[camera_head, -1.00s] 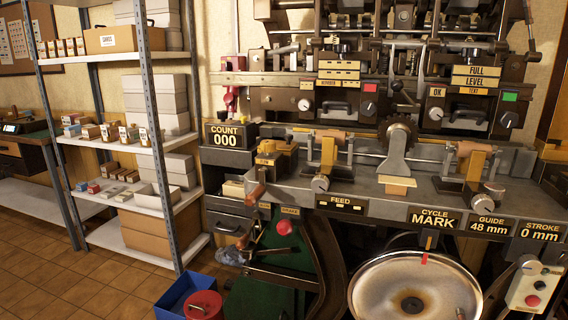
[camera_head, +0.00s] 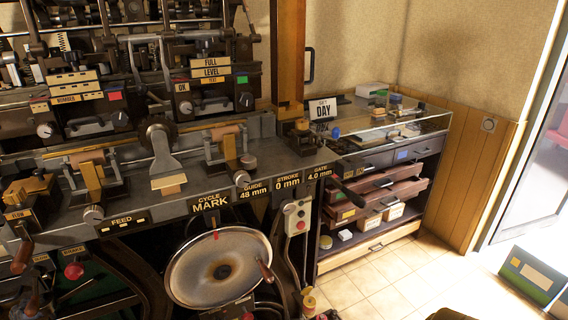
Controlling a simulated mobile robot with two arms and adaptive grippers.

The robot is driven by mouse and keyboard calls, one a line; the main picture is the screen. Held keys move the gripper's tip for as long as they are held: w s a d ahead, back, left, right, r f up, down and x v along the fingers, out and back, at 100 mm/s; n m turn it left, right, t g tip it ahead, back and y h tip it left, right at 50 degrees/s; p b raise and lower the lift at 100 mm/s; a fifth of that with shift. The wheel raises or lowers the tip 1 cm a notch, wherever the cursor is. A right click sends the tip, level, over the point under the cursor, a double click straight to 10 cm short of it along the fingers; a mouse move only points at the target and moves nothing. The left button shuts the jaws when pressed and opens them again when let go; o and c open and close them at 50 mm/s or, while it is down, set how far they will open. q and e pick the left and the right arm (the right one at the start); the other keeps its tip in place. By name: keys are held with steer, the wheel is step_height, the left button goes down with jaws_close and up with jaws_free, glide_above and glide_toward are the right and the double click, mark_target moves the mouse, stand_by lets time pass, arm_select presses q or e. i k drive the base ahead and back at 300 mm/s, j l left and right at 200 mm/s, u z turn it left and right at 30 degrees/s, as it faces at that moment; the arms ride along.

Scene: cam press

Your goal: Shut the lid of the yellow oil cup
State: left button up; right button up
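I cannot clearly pick out the yellow oil cup or its lid. A small yellow fitting (camera_head: 309,301) shows low on the press, below the red-and-green button box (camera_head: 297,217), but it is too small to tell whether it is a cup or has a lid. A yellow block (camera_head: 27,188) sits at the left end of the press bed. Neither of my grippers is in view.
The press bed (camera_head: 225,180) spans the left half, with a large round handwheel (camera_head: 219,270) below it. A glass-topped cabinet (camera_head: 410,143) with open drawers stands right.

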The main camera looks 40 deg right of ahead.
mark_target(304, 292)
steer(key=l+z, duration=0.1)
steer(key=z, duration=1.5)
